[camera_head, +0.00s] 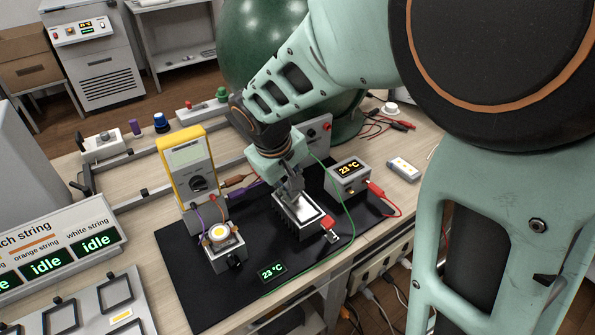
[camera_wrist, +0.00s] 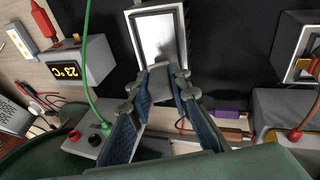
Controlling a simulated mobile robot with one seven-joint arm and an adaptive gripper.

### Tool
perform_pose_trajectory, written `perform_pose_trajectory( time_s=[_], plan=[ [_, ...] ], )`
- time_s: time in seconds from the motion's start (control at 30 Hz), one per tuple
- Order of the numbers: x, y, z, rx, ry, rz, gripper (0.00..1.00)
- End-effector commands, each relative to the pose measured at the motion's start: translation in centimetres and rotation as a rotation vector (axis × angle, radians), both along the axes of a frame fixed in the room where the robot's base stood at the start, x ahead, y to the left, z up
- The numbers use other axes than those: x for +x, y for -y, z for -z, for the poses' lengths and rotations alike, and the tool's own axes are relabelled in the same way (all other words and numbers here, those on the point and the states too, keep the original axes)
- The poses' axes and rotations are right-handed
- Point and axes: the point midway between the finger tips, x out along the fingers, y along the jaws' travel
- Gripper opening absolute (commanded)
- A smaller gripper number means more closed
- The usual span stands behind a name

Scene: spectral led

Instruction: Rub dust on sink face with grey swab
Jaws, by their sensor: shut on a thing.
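The heat sink (camera_head: 311,224) stands on the black mat, with dark fins and a bright metal face (camera_head: 300,207) on top. In the wrist view the face (camera_wrist: 157,38) is at the top centre, pale with a faint grey cast; I cannot make out dust clearly. My gripper (camera_head: 291,186) points down at the far end of this face. In the wrist view my gripper (camera_wrist: 165,76) is shut on a small grey piece, apparently the grey swab, mostly hidden between the fingertips. The tips are at the near edge of the face; I cannot tell whether the swab touches it.
A yellow multimeter (camera_head: 187,167) and a lit LED fixture (camera_head: 224,246) stand to the left. A 23 °C display box (camera_head: 347,177) is at the right, with a green wire (camera_head: 350,222) looping around the heat sink. The black mat (camera_head: 195,300) is clear at the front left.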

Motion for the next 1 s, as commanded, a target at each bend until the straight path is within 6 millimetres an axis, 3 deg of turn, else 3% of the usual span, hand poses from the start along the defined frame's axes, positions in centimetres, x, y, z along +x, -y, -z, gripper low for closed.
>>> perform_pose_trajectory(
  time_s=[0.2,0.6,1.0],
  plan=[
    [-0.4,0.3,0.0,-0.001,-0.001,0.0,0.0],
    [-3.5,2.4,-0.1,0.0,0.0,0.0,0.0],
    [-3.8,2.6,-0.1,0.0,0.001,0.0,0.0]
  ],
)
